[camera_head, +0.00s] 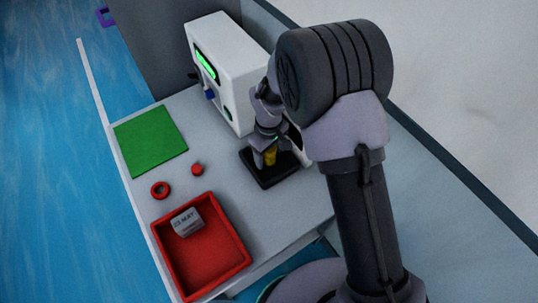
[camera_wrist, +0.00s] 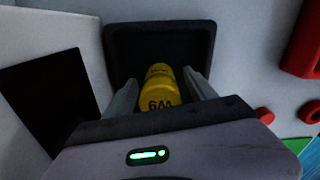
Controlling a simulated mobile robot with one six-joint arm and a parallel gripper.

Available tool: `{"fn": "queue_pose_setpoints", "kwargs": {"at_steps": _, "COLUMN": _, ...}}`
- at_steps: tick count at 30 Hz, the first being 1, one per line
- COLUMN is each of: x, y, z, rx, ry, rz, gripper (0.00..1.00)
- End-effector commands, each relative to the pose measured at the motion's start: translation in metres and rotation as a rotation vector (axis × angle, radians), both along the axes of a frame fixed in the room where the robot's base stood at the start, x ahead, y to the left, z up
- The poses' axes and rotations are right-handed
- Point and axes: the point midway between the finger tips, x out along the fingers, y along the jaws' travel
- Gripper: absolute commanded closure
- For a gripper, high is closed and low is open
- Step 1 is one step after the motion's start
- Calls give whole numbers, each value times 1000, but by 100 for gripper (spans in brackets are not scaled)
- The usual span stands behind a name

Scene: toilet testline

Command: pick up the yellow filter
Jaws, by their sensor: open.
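The yellow filter (camera_wrist: 159,88) is a small cylinder with dark lettering. It is at the black square tray (camera_wrist: 205,42) and lies between my gripper's fingers in the wrist view. My gripper (camera_wrist: 157,84) is open, with one finger on each side of the filter and a gap visible near the fingers. In the head view my gripper (camera_head: 265,155) points down over the black tray (camera_head: 262,179). The filter (camera_head: 271,157) shows there as a small yellow patch, partly hidden by the gripper.
A white machine (camera_head: 228,70) with a green display stands behind. A red bin (camera_head: 241,259) holds a grey labelled block (camera_head: 186,222). A red ring (camera_head: 160,190) and red knob-like piece (camera_head: 197,169) lie near a green mat (camera_head: 150,142). Clear table surface lies right of the bin.

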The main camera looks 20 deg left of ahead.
Motion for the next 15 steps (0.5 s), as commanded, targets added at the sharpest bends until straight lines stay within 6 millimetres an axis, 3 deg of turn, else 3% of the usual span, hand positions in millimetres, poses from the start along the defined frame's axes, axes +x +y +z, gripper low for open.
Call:
{"fn": "queue_pose_setpoints", "kwargs": {"at_steps": 3, "x": 0, "y": 0, "z": 2, "rx": 0, "ry": 0, "rz": 0, "gripper": 39}}
{"fn": "queue_pose_setpoints", "kwargs": {"at_steps": 12, "x": 0, "y": 0, "z": 2, "rx": 0, "ry": 0, "rz": 0, "gripper": 98}}
{"fn": "queue_pose_setpoints", "kwargs": {"at_steps": 15, "x": 0, "y": 0, "z": 2, "rx": 0, "ry": 0, "rz": 0, "gripper": 100}}
